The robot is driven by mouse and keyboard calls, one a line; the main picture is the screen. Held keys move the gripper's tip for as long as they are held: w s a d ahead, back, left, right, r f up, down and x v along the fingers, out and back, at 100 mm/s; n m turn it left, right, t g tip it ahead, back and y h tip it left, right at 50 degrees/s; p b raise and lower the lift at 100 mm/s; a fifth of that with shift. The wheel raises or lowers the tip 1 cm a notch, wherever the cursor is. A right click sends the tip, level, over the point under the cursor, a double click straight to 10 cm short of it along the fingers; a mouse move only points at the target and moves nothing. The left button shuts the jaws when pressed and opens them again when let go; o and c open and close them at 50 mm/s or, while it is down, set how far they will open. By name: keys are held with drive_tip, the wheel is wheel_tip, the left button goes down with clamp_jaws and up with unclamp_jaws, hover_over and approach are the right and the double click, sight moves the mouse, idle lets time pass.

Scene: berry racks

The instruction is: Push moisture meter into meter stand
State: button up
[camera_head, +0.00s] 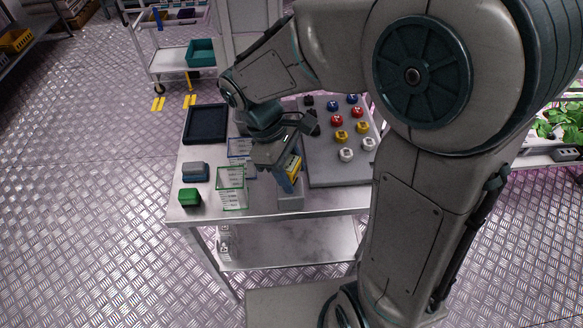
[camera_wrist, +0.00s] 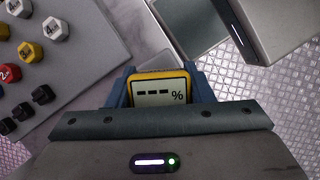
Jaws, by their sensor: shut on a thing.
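The moisture meter (camera_head: 295,163) has a yellow case. In the wrist view its yellow-framed display (camera_wrist: 158,93) reads dashes and a percent sign. My gripper (camera_head: 288,175) points down near the table's front edge and is shut on the meter; its blue fingers flank the meter in the wrist view (camera_wrist: 160,88). A grey block (camera_head: 291,202), which looks like the meter stand, stands directly below the gripper at the front edge. The fingers hide the meter's lower end, so I cannot tell whether it touches or sits inside the stand.
A grey board (camera_head: 335,176) with several coloured numbered knobs lies right of the gripper. Clear label holders (camera_head: 232,190), a green block (camera_head: 190,197), a grey-blue block (camera_head: 195,171) and a dark tray (camera_head: 206,124) are at left. The table's front left is partly bare.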

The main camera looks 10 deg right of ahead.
sight(295, 164)
drive_tip(key=shift+f+b, duration=0.75)
drive_tip(key=shift+f, duration=0.5)
drive_tip(key=o, duration=1.6)
drive_tip(key=shift+r, duration=0.1)
drive_tip(key=shift+r, duration=0.1)
drive_tip(key=shift+r+p, duration=2.9)
drive_tip(key=shift+r, duration=0.05)
drive_tip(key=shift+d, duration=0.1)
